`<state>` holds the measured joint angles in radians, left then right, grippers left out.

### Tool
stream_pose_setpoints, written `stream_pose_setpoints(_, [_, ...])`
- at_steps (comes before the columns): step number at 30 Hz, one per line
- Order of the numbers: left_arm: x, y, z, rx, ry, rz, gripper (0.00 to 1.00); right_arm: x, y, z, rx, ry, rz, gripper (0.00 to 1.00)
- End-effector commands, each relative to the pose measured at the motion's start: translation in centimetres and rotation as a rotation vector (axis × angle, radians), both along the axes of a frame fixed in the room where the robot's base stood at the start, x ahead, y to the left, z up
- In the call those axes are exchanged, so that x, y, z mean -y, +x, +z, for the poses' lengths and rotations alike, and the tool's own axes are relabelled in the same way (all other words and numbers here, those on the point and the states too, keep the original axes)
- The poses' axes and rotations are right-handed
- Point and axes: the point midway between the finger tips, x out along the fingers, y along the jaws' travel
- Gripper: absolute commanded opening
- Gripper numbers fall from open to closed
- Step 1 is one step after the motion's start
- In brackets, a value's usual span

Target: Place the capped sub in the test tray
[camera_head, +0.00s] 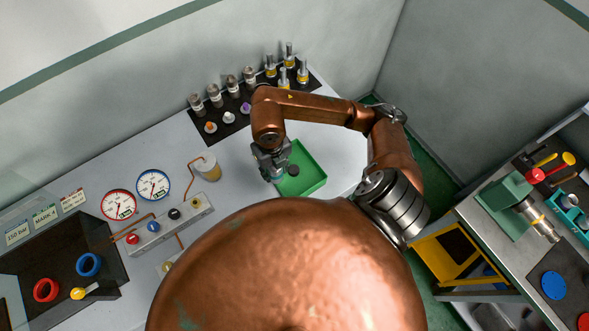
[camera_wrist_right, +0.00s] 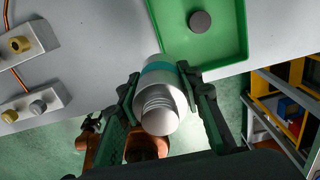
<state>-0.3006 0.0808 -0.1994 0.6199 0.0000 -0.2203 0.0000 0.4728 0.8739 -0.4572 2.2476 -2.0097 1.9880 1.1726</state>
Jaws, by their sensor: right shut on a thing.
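My right gripper (camera_head: 270,167) is shut on a silver cylindrical sub (camera_wrist_right: 159,102), at the left side of the green test tray (camera_head: 317,178). In the right wrist view the fingers (camera_wrist_right: 165,100) grip the sub from both sides. The far end is hidden, so I cannot tell how the cap sits. The tray's rim (camera_wrist_right: 246,30) is just beyond the sub. A grey disc (camera_wrist_right: 200,22) is in the tray. My left gripper cannot be made out.
A dark mat (camera_head: 205,137) with several fittings stands at the back. Left of the tray are a beige-based cup (camera_head: 207,168), a valve manifold (camera_head: 165,222) and two gauges (camera_head: 153,185).

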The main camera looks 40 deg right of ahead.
Motion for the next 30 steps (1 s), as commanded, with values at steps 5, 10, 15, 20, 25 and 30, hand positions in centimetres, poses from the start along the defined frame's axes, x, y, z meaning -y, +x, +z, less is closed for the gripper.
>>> stream_pose_setpoints(5, [0.0,0.2,0.7,0.003,0.000,0.000,0.53,0.1,-0.6,0.4,0.002,0.002,-0.240,0.00])
stream_pose_setpoints(10, [0.0,0.2,0.9,0.003,0.000,0.000,0.53,0.5,-0.7,0.3,0.000,0.000,-0.339,0.00])
stream_pose_setpoints(15, [0.0,0.3,1.4,0.004,-0.001,0.000,0.53,3.0,0.5,-0.9,-0.002,-0.003,-0.356,0.00])
stream_pose_setpoints(20, [0.1,0.3,2.2,0.005,-0.001,0.000,0.53,6.2,2.2,-2.5,-0.002,-0.003,-0.355,0.00])
stream_pose_setpoints(25, [0.2,0.4,2.9,0.006,-0.002,0.000,0.53,9.1,3.8,-4.8,-0.003,0.001,-0.352,0.00])
stream_pose_setpoints(30, [0.2,0.4,3.4,0.006,-0.002,0.000,0.53,11.0,4.9,-7.4,0.000,0.000,-0.349,0.00])
